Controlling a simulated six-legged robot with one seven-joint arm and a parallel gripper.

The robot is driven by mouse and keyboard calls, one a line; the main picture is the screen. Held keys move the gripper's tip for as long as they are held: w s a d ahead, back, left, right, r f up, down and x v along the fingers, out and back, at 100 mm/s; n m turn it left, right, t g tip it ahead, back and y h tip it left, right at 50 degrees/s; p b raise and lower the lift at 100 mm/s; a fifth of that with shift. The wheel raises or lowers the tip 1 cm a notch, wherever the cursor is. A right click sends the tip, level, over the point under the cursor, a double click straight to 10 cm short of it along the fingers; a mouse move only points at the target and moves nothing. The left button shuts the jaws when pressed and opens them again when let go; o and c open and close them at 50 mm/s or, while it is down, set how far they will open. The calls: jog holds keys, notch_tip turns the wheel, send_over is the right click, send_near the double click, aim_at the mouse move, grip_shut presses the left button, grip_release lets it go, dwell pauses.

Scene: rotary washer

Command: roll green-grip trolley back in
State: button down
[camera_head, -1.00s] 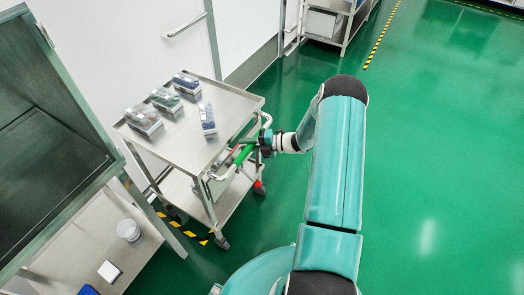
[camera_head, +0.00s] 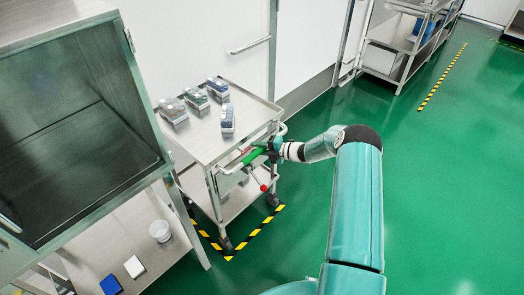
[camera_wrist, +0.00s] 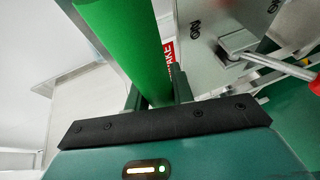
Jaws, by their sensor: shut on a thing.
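My gripper (camera_head: 274,148) is shut on the green grip. In the wrist view the green grip (camera_wrist: 118,35) runs between the fingers.
Yellow-black floor tape (camera_head: 262,228) marks a corner around the trolley's near wheels. An open steel cabinet (camera_head: 85,130) stands at left, with a shelf (camera_head: 125,250) holding a white cup. A steel rack (camera_head: 398,55) stands at the back. The green floor at right is clear.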

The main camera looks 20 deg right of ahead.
jog(key=shift+w+a+r, duration=0.15)
jog(key=shift+w+r, duration=0.05)
jog(key=shift+w, duration=0.05)
jog(key=c, duration=1.2)
grip_release()
jog(key=shift+f, duration=0.15)
jog(key=v, duration=1.4)
